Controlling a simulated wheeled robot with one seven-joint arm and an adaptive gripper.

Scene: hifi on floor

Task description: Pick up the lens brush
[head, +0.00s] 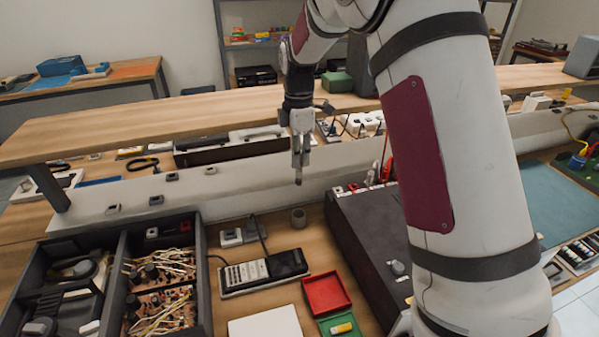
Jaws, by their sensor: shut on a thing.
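My gripper (300,162) hangs pointing down in the middle of the head view, above the workbench and in front of the long pale ledge. Its fingers are shut on a small slim thing, which looks like the lens brush (298,179). Only a short grey-brown end shows below the fingertips, roughly upright; the rest is hidden between the fingers.
Below are a phone-like handset (263,270), a red tray (326,293), a green tray (344,327) and a white pad (265,325). A dark divided box (115,275) with wired boards stands left, a large dark case (375,240) right. A wooden shelf (190,115) runs behind.

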